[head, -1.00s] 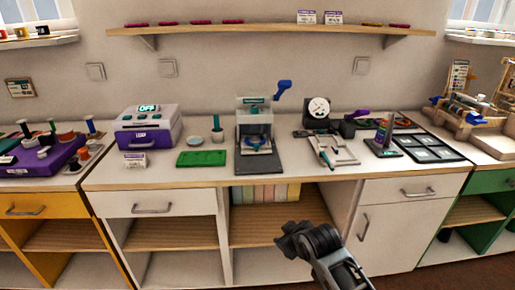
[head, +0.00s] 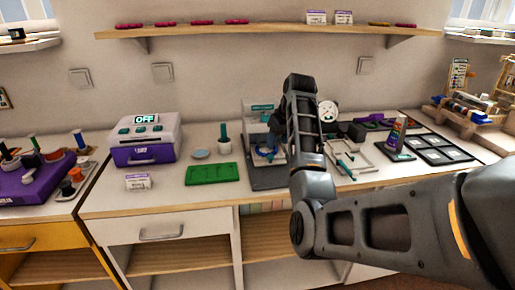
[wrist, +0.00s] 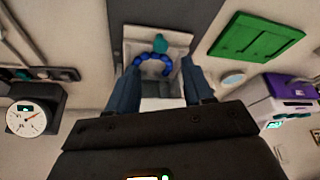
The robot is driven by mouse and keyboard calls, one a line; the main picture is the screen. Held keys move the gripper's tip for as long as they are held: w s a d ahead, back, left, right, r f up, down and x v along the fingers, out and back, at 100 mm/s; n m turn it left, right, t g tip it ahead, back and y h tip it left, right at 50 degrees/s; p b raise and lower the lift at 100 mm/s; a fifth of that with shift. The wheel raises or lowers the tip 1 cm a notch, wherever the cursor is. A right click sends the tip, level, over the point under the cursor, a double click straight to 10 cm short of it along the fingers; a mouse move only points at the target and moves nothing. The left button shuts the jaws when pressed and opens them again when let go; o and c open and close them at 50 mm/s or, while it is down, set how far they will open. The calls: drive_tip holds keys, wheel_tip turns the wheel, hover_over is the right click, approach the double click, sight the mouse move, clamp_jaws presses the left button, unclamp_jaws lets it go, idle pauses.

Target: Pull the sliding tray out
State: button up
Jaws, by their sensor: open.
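A light sliding tray (wrist: 182,42) carries a blue bead ring (wrist: 153,65) and a teal piece (wrist: 160,44). It sits in a small press-like stand (head: 256,113) on a dark base (head: 262,177); the blue ring also shows in the head view (head: 266,155). My gripper (wrist: 162,72) is open above the tray, one finger on each side of the ring in the wrist view. I cannot tell whether the fingers touch the tray. In the head view my arm covers the gripper and the stand's right side.
A white and purple machine reading OFF (head: 145,140) and a green board (head: 212,173) stand left of the stand. A dial gauge (head: 327,111) and a dark sectioned tray (head: 436,149) are to its right. A wall shelf (head: 270,33) hangs above.

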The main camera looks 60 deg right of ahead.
sight(271, 156)
drive_tip(key=x, duration=0.7)
drive_tip(key=shift+w+d+f, duration=0.1)
drive_tip(key=shift+w+f, duration=0.1)
drive_tip(key=shift+f, duration=0.1)
drive_tip(key=shift+c, duration=0.4)
clamp_jaws()
